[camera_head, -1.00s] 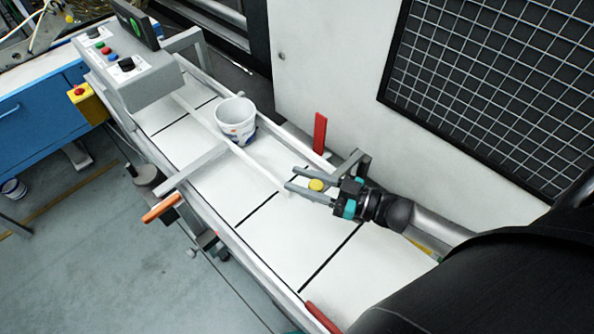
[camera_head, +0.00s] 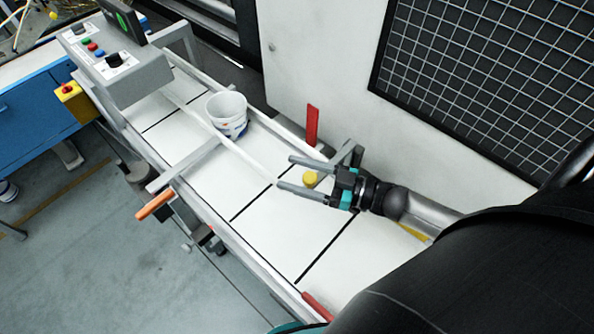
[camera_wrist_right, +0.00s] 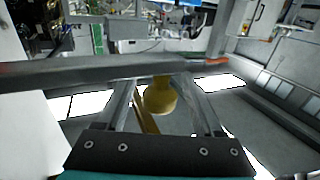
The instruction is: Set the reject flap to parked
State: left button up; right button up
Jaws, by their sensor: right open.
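A yellow round knob (camera_head: 310,178) sits over the near half of the white conveyor belt. My right gripper (camera_head: 285,172) is open, with one finger on each side of the knob. In the right wrist view the knob (camera_wrist_right: 160,97), on a yellow rod, shows between the two fingers (camera_wrist_right: 162,103), with a gap on both sides. I cannot tell for sure which part is the reject flap; a long pale bar (camera_head: 235,146) runs slantwise above the belt. My left gripper is out of view.
A white tub (camera_head: 228,113) stands on the belt. A grey control box (camera_head: 118,65) spans the far end. A red upright plate (camera_head: 312,125) stands by the back rail, and an orange handle (camera_head: 155,204) sticks out in front. A white machine wall (camera_head: 320,55) rises behind.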

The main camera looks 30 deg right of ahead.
jog(key=b+v, duration=0.1)
jog(key=v, duration=1.4)
jog(key=shift+s, duration=0.2)
dwell(0.3)
